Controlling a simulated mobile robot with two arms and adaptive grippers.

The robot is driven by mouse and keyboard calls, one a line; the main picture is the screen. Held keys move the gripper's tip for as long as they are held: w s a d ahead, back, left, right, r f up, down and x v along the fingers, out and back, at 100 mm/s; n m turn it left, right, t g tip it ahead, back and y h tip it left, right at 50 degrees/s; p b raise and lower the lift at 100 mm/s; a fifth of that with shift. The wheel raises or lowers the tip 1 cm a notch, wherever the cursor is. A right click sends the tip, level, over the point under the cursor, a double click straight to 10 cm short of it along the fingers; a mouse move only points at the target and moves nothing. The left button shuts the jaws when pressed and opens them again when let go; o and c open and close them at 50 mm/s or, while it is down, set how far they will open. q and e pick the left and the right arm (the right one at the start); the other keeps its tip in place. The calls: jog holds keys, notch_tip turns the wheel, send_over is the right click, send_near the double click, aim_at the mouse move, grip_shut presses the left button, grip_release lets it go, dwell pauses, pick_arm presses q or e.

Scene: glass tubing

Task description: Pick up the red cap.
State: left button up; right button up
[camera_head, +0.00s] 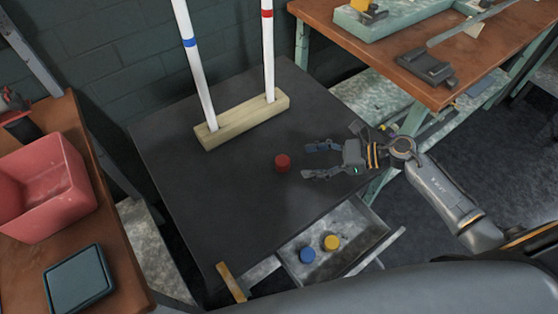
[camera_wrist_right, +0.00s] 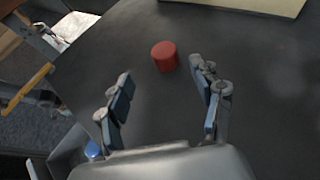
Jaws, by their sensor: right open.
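The red cap (camera_head: 283,162) stands on the dark tabletop (camera_head: 200,205), in front of the wooden stand. In the right wrist view the red cap (camera_wrist_right: 165,56) is beyond the fingertips, roughly between their lines. My right gripper (camera_head: 312,160) is open and empty, a short way to the right of the cap and apart from it. Its two spread fingers point at the cap; the gripper also shows in the wrist view (camera_wrist_right: 160,85). My left gripper is not in view.
A wooden stand (camera_head: 245,120) with two white tubes is at the back of the table. An open drawer (camera_head: 350,247) at the front holds a blue cap (camera_head: 307,255) and a yellow cap (camera_head: 331,242). A red bin (camera_head: 45,190) is at left. Tabletop around the red cap is clear.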

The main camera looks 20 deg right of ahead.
aim_at(285, 161)
jog(key=x, duration=0.3)
jog(key=shift+w+a, duration=0.2)
jog(key=shift+a, duration=0.1)
jog(key=shift+w+a+f, duration=0.1)
jog(key=shift+a+f, duration=0.05)
jog(key=shift+a, duration=0.05)
jog(key=x, duration=0.5)
jog(key=shift+w+d, duration=0.15)
jog(key=shift+d, duration=0.05)
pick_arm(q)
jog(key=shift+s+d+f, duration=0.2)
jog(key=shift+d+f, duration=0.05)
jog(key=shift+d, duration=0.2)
pick_arm(e)
jog(key=c, duration=1)
jog(key=shift+c, duration=0.2)
